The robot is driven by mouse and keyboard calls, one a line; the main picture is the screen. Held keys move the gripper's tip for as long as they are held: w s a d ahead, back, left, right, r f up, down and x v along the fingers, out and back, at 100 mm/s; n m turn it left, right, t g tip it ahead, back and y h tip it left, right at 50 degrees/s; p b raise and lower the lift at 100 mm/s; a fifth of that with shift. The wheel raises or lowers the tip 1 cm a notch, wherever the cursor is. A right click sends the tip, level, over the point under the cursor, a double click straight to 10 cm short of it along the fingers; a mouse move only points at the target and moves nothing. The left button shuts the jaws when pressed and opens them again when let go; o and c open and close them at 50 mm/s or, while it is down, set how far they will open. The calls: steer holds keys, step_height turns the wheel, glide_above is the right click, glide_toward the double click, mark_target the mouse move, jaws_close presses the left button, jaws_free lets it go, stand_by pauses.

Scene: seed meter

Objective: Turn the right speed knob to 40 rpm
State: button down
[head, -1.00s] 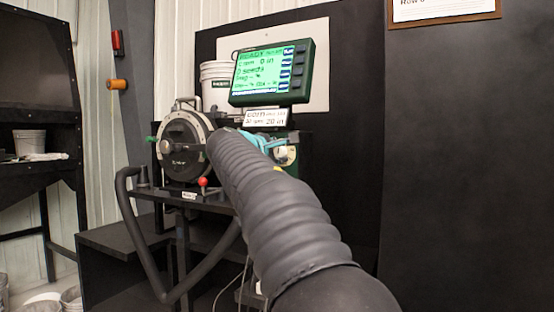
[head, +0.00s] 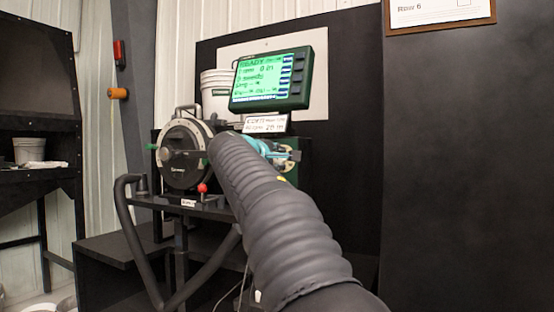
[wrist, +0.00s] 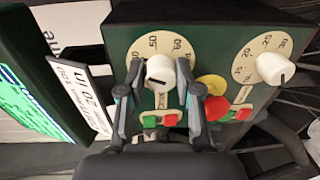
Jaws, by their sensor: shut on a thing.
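In the wrist view a white round knob (wrist: 160,70) sits on a cream dial (wrist: 140,48) with 50 and 60 readable, on a dark green panel. My gripper (wrist: 158,75) has one finger on each side of this knob and is shut on it. The knob's pointer setting is too small to read surely. A second white knob (wrist: 275,68) with a dark mark sits to the right on a dial reading 15 to 30. In the head view my arm hides most of the panel, and my gripper (head: 278,152) shows as a teal and dark shape.
Below the held knob are green (wrist: 150,121) and red buttons (wrist: 171,120). A large red button (wrist: 215,108) on yellow lies between the dials. A lit green display (head: 268,78) stands above, with a paper card (head: 266,124) under it. A round seed meter (head: 183,155) stands left.

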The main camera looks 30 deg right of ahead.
steer(key=c, duration=0.8)
jaws_free()
steer(key=shift+d+f, duration=0.1)
steer(key=shift+d, duration=0.05)
steer(key=shift+s, duration=0.1)
steer(key=v, duration=1.2)
